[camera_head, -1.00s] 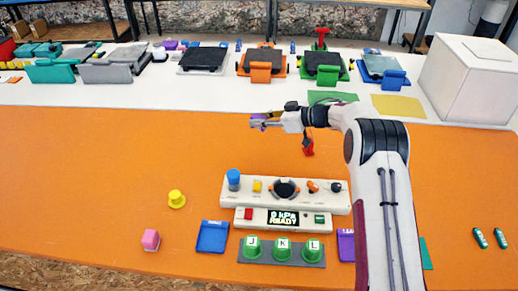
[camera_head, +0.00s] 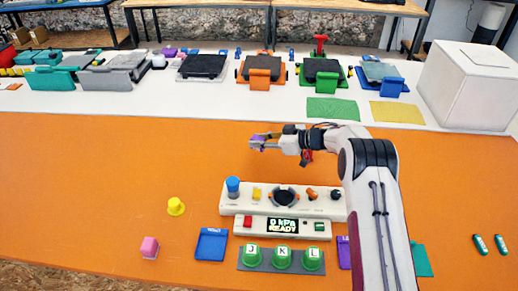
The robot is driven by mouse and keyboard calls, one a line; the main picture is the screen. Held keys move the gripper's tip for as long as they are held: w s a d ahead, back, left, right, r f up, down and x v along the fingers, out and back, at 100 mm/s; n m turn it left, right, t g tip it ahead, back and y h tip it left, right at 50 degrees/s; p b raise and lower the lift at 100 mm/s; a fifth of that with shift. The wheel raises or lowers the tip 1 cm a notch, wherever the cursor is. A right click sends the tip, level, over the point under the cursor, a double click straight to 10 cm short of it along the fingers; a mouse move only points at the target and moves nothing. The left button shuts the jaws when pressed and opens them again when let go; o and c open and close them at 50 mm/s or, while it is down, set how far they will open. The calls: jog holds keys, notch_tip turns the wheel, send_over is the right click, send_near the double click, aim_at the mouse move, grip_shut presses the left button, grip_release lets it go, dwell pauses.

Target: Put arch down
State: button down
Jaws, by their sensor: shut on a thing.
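My gripper (camera_head: 255,143) is shut on a small purple piece, which I take to be the arch (camera_head: 258,138). The fingers cover part of it, so its shape is hard to tell. The gripper points left and sits over the orange table (camera_head: 120,165), behind the white control panel (camera_head: 262,202). Whether the arch touches the table cannot be told.
The panel has a blue knob (camera_head: 233,187) and a display reading "0 kPa READY". In front are green J, K, L buttons (camera_head: 282,258) and a blue tray (camera_head: 211,244). Printers (camera_head: 261,69) line the back.

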aim_at(259, 157)
jog(key=shift+f, duration=1.9)
jog(key=shift+f, duration=0.1)
jog(key=c, duration=1.8)
grip_release()
jog(key=shift+r, duration=0.2)
jog(key=shift+v, duration=6)
